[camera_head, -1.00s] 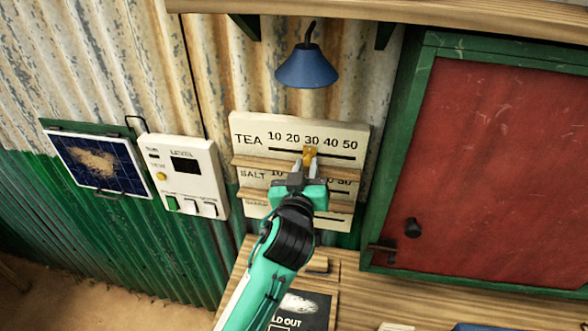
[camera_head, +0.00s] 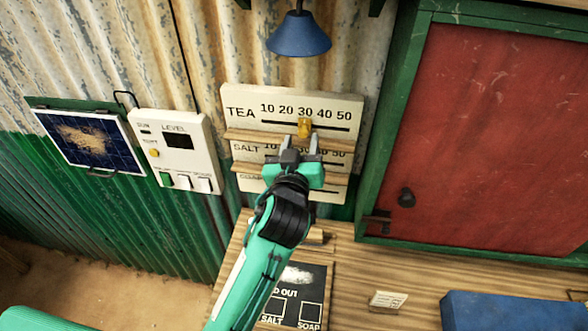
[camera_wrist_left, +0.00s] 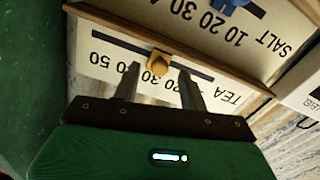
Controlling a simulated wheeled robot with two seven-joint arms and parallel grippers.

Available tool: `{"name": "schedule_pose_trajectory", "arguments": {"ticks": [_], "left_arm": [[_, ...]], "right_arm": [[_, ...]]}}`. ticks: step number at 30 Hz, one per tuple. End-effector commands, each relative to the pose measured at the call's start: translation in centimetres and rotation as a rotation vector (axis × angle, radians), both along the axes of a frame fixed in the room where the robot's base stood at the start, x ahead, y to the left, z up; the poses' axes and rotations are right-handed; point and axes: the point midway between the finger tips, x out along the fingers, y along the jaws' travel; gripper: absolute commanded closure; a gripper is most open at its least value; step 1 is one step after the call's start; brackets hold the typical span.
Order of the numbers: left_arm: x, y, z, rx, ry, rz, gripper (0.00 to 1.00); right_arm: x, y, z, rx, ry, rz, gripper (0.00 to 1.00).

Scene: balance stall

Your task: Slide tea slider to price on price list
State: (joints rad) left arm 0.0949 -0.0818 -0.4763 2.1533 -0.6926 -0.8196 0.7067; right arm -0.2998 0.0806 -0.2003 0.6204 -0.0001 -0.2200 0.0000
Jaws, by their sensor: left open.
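The cream price board (camera_head: 240,95) hangs on the wall with TEA, SALT and a third, partly hidden row. The yellow tea slider (camera_head: 304,128) sits on the TEA slot under the 30 mark. It also shows in the left wrist view (camera_wrist_left: 158,62), at the 30. My left gripper (camera_head: 301,143) is open, just below the tea slider in the head view, with its fingers apart and nothing held. In the left wrist view the slider shows between the two fingertips; whether they touch it cannot be told. My right gripper is not in view.
A blue salt slider (camera_wrist_left: 232,3) shows in the wrist view. Wooden ledges (camera_head: 240,135) separate the rows. A blue lamp (camera_head: 298,35) hangs above. A small card (camera_head: 388,301), too small to read, stands on the counter by a blue box (camera_head: 510,310). A red door (camera_head: 480,140) is at right.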

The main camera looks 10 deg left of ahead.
Motion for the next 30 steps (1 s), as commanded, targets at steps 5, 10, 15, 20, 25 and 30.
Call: {"name": "schedule_pose_trajectory", "arguments": {"ticks": [5,10,15,20,25,30], "left_arm": [[-3.2,-0.1,-0.2,-0.003,0.003,-0.001,0.57],[-6.3,-0.1,-0.1,-0.003,0.002,0.0,0.57],[-9.1,-0.1,-0.2,-0.003,0.002,0.0,0.57],[-11.1,-0.1,-0.2,-0.002,0.002,0.0,0.57],[-12.1,-0.1,-0.1,-0.001,0.002,0.0,0.57],[-12.4,0.0,0.0,-0.001,0.0,0.0,0.57]], "right_arm": [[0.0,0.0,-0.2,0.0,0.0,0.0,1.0],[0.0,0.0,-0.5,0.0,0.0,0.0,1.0],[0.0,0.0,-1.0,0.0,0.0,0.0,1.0],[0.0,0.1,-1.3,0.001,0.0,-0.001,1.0],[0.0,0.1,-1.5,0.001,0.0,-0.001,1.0],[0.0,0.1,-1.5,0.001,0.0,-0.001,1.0]]}}
